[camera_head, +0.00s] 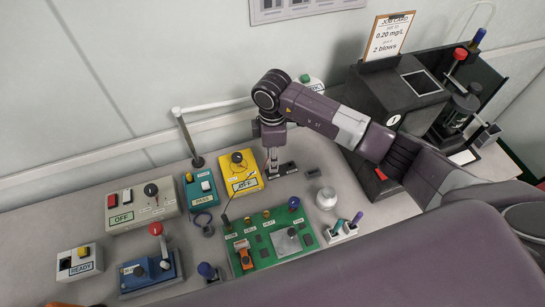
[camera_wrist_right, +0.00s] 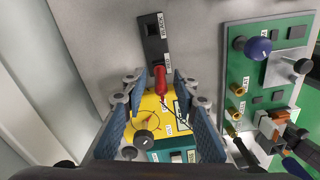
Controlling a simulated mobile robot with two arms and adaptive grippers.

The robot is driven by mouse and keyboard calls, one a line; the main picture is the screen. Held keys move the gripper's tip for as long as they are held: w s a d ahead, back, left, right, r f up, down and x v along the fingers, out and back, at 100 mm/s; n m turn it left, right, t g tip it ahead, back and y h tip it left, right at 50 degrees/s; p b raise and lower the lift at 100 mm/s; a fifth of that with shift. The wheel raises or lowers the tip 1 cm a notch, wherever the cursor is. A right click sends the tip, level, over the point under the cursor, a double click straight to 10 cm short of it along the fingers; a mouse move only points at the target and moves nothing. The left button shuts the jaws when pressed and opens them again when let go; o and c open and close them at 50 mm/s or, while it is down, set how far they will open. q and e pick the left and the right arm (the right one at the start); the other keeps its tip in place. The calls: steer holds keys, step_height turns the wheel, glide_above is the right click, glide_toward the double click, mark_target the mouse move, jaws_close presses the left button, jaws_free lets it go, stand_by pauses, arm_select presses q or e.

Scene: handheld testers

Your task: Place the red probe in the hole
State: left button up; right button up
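The red probe (camera_wrist_right: 160,80) shows in the right wrist view, with its top end over or at the lower end of the black holder. I cannot tell if it sits in the hole marked RED. The black holder (camera_wrist_right: 151,26) has a square hole beside the label BLACK; it also shows in the head view (camera_head: 288,168). My right gripper (camera_wrist_right: 158,76) is open, one finger on each side of the probe, with gaps visible. My left gripper is not in view.
A green board (camera_head: 268,255) with coloured posts stands nearby. A teal box (camera_head: 200,203) and a grey switch box (camera_head: 120,225) stand to the left.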

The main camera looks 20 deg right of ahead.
steer(key=shift+r, duration=0.1)
steer(key=shift+r, duration=0.2)
step_height(320, 180, up, 12)
steer(key=b, duration=0.2)
steer(key=shift+w+b, duration=0.15)
steer(key=shift+b, duration=0.15)
steer(key=shift+f, duration=0.15)
